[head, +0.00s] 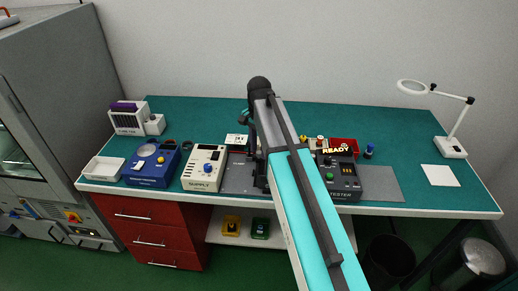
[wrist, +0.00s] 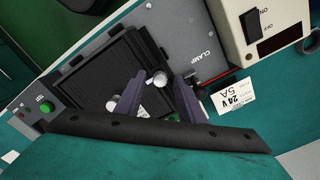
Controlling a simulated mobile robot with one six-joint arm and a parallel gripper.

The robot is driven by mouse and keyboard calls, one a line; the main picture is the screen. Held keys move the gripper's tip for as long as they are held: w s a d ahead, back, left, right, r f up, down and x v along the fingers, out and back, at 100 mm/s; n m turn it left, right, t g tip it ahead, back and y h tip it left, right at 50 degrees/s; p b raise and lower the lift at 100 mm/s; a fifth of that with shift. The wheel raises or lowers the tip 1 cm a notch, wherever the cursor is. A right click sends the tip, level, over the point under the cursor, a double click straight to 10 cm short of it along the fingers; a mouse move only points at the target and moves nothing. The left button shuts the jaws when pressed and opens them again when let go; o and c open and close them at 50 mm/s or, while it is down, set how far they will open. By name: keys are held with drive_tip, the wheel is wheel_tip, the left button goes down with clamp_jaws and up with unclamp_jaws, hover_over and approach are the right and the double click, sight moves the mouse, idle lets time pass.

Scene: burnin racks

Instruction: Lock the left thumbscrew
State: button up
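In the wrist view a black fixture plate (wrist: 95,75) sits on a grey panel marked CLAMP (wrist: 190,32). Two silver round thumbscrew heads show there. One thumbscrew (wrist: 160,78), nearer the supply, lies between the tips of my gripper (wrist: 159,80). The other thumbscrew (wrist: 112,106) is beside one finger, outside the gap. My gripper's two dark purple fingers are apart, with gaps to the thumbscrew visible; I cannot tell how far above it they are. In the head view my arm hides most of the fixture.
The cream supply (head: 204,168) stands left of the fixture, the dark tester (head: 340,178) with a READY sign right of it. A black-and-red clamp knob (wrist: 200,91) is close to one finger. A magnifier lamp (head: 452,146) stands far right. The bench's back strip is mostly clear.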

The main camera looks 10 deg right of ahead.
sight(259, 152)
drive_tip(key=shift+r, duration=0.15)
wheel_tip(259, 152, up, 14)
drive_tip(key=b, duration=0.3)
drive_tip(key=shift+f, duration=0.2)
idle(0.7)
